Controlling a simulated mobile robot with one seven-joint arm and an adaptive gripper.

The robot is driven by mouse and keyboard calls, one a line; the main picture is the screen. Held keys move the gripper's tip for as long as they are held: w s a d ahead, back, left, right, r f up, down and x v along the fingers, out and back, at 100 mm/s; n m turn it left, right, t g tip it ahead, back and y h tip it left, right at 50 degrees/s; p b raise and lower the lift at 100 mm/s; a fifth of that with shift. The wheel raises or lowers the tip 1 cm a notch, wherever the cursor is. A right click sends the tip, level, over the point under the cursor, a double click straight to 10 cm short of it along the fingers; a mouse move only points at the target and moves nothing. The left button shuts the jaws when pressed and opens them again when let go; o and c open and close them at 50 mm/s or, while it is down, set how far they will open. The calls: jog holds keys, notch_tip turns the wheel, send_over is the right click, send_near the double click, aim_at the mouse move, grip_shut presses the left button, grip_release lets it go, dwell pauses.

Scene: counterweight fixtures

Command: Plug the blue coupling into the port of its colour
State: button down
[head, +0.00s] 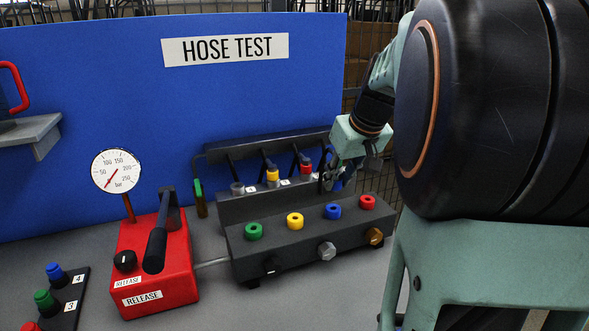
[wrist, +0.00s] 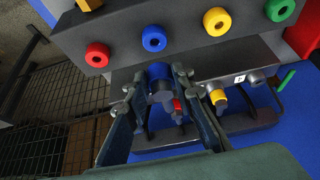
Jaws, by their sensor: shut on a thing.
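My gripper (head: 343,170) is at the right end of the rack behind the port block. It is shut on the blue coupling (head: 337,186), which is partly hidden by the fingers. In the wrist view the blue coupling (wrist: 159,72) sits between my fingertips (wrist: 157,82). I cannot tell whether it still touches the rack. The blue port (head: 333,211) is a ring on the sloped front block, between the yellow port (head: 295,221) and the red port (head: 367,202). It also shows in the wrist view (wrist: 154,38), clear of my fingers. Its opening looks empty.
The red coupling (head: 305,167) and yellow coupling (head: 272,174) stand in the rack left of my gripper. The green port (head: 253,231) is leftmost. A red release box (head: 128,250) with a black lever and gauge (head: 116,171) stands left.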

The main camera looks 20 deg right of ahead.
aim_at(339, 187)
jog(key=shift+f, duration=0.2)
jog(key=shift+f+b, duration=1.2)
jog(key=shift+f, duration=0.05)
jog(key=shift+f, duration=0.2)
jog(key=shift+f+b, duration=0.65)
jog(key=shift+b, duration=0.05)
jog(key=shift+f, duration=0.15)
jog(key=shift+f+b, duration=0.5)
jog(key=shift+b, duration=0.05)
jog(key=shift+f, duration=0.2)
dwell(0.3)
jog(key=c, duration=1.6)
grip_release()
